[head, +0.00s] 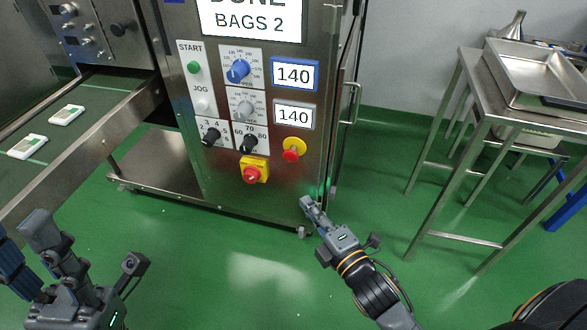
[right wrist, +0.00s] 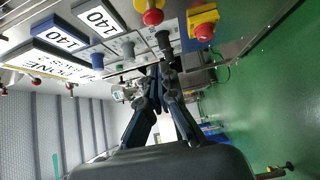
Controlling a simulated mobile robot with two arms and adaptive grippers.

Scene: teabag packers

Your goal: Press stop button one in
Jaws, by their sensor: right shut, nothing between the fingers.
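The steel machine panel (head: 225,120) carries two red stop-type buttons. One is a round red mushroom button on a yellow disc (head: 293,150) at the lower right; it also shows in the right wrist view (right wrist: 152,15). The other is a red knob on a yellow square (head: 254,168), lower and further left; it also shows in the right wrist view (right wrist: 202,22). I see no label naming either. My right gripper (head: 307,202) is shut and empty, below the mushroom button and apart from it in the picture. My left gripper (head: 28,245) is open and empty at lower left.
The panel also has a green start button (head: 194,67), blue dial (head: 238,70), black knobs and two "140" displays. A door handle (head: 351,103) sticks out at its right edge. A steel table (head: 480,80) stands right. A conveyor (head: 75,120) with packets runs left. Green floor is open in front.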

